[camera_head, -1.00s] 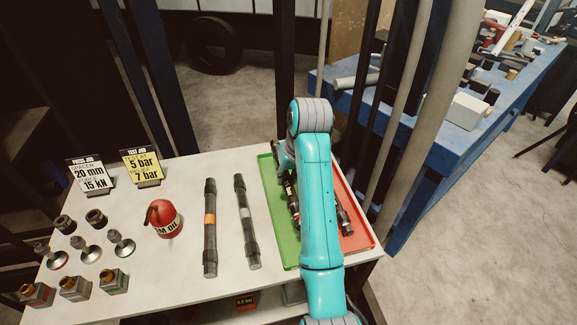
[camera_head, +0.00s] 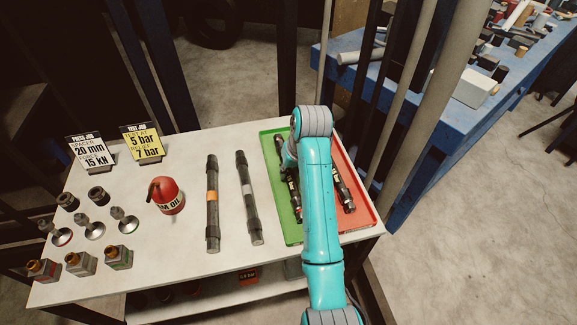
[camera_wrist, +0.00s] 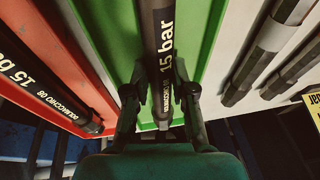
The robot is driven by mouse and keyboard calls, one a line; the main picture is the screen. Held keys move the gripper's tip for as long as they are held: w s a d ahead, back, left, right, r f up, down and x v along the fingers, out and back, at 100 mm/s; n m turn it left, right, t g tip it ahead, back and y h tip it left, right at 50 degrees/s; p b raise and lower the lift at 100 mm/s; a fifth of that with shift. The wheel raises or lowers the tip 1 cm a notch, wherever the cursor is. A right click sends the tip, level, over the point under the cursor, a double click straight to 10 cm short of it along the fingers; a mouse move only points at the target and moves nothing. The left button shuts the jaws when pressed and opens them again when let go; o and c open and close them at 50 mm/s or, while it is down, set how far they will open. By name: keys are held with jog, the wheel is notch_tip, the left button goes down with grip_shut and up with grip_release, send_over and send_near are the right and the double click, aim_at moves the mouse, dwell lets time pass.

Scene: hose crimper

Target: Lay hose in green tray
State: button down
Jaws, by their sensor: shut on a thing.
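A dark hose marked "15 bar" (camera_wrist: 160,20) is between the fingers of my gripper (camera_wrist: 160,88), which is shut on it. In the head view this hose (camera_head: 296,200) lies lengthwise over the green tray (camera_head: 279,205), partly covered by my arm. In the wrist view the green tray (camera_wrist: 202,30) shows on both sides of the hose. I cannot tell whether the hose touches the tray floor. The gripper's fingers are hidden in the head view.
The red tray (camera_head: 365,203) adjoins on the right and holds another dark hose (camera_head: 343,190). Two hoses, one orange-banded (camera_head: 212,203) and one grey-banded (camera_head: 248,200), lie left of the green tray. A red oil can (camera_head: 167,196), fittings and two signs stand further left. Upright posts are close behind.

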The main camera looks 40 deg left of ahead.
jog(key=shift+f, duration=0.2)
jog(key=c, duration=0.9)
grip_release()
jog(key=shift+r, duration=0.1)
